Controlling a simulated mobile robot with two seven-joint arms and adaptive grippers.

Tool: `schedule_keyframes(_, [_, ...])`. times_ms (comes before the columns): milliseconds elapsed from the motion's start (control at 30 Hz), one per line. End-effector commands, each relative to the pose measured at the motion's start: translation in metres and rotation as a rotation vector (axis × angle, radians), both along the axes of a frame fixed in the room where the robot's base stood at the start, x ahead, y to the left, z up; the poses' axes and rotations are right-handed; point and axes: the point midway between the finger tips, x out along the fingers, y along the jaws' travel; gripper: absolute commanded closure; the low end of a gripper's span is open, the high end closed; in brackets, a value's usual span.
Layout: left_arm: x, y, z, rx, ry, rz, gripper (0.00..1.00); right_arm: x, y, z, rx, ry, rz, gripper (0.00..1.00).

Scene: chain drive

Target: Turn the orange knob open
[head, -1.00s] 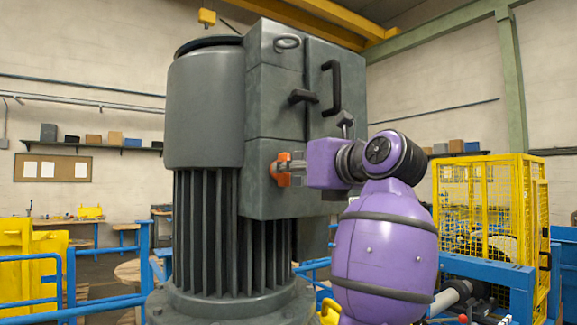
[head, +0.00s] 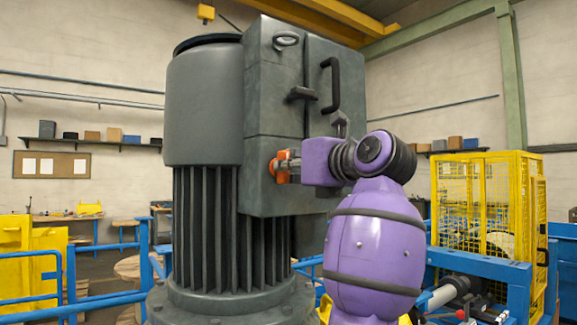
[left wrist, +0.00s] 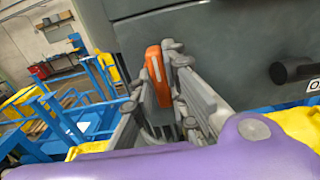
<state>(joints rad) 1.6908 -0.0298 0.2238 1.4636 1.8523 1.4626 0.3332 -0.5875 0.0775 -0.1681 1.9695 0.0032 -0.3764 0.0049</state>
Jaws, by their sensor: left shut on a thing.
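The orange knob (head: 280,167) sits on the side of the dark grey box (head: 275,120) fixed to the big ribbed grey motor. In the left wrist view the orange knob (left wrist: 158,76) is a flat upright bar between the grey fingers. My left gripper (head: 287,165) reaches it from the right, and its fingers are shut on it. The purple wrist hides part of the box's lower right side. My right gripper is not in view.
A black handle (head: 331,86) and a dark latch (head: 302,94) stick out of the box above the wrist. A yellow mesh cage (head: 480,200) stands at the right. Blue rails (head: 100,305) run low at the left.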

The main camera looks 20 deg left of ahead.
Motion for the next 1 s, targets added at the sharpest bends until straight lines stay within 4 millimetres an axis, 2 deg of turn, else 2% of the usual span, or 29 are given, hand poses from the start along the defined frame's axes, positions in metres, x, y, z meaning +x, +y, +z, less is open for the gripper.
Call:
schedule_keyframes(267, [-0.003,-0.001,0.006,0.075,0.095,-0.001,1.00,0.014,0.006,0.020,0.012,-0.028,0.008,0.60])
schedule_keyframes(500, [-0.004,-0.002,0.009,0.201,0.254,-0.001,1.00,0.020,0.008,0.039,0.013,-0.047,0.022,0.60])
schedule_keyframes(1000, [0.001,-0.002,0.000,0.497,0.635,-0.001,1.00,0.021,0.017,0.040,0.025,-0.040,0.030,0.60])
